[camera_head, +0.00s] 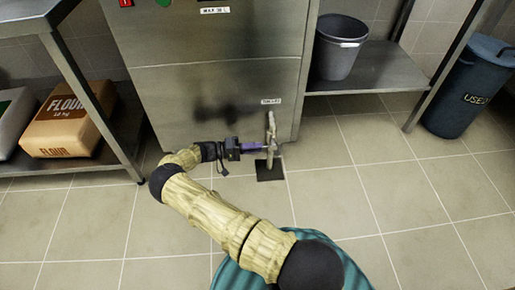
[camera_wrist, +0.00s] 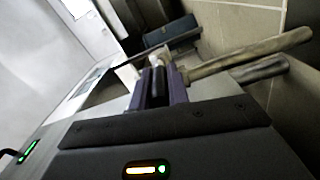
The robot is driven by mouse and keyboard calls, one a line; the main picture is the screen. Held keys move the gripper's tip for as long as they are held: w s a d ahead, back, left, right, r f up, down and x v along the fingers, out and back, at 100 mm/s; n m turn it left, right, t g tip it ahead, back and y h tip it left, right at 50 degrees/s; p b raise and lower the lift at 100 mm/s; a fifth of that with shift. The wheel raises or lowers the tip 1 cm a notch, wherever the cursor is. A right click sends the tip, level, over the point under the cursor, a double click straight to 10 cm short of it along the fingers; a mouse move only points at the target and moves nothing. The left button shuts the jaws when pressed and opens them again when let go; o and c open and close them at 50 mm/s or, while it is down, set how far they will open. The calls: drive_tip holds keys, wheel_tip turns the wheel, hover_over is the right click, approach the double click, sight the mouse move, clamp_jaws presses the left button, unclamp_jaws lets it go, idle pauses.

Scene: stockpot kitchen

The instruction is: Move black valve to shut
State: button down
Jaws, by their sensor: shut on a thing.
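A pale vertical pipe (camera_head: 271,126) with a valve fitting stands against the front of the steel machine (camera_head: 215,105), low down, under a small white label (camera_head: 271,101). My gripper (camera_head: 263,147) reaches in from the left, and its purple fingers are at this fitting. In the wrist view my gripper (camera_wrist: 162,82) is shut, with a narrow dark part between the purple fingers, which I take as the black valve's handle. A light rounded end (camera_wrist: 156,60) shows just beyond the fingertips. The fingers hide most of the handle, so its exact angle is unclear.
A dark square plate (camera_head: 270,170) lies on the tiled floor below the pipe. A grey bucket (camera_head: 340,46) stands on a low steel shelf (camera_head: 375,70) at right, and a blue bin (camera_head: 466,90) beyond. Flour sacks (camera_head: 68,118) lie at left. The floor in front is open.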

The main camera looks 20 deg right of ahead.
drive_tip(key=c, duration=1.4)
unclamp_jaws()
drive_tip(key=shift+o, duration=0.2)
drive_tip(key=b+v, duration=0.3)
drive_tip(key=v, duration=1.4)
drive_tip(key=shift+a+b, duration=0.15)
drive_tip(key=shift+b, duration=0.2)
drive_tip(key=shift+w, duration=0.1)
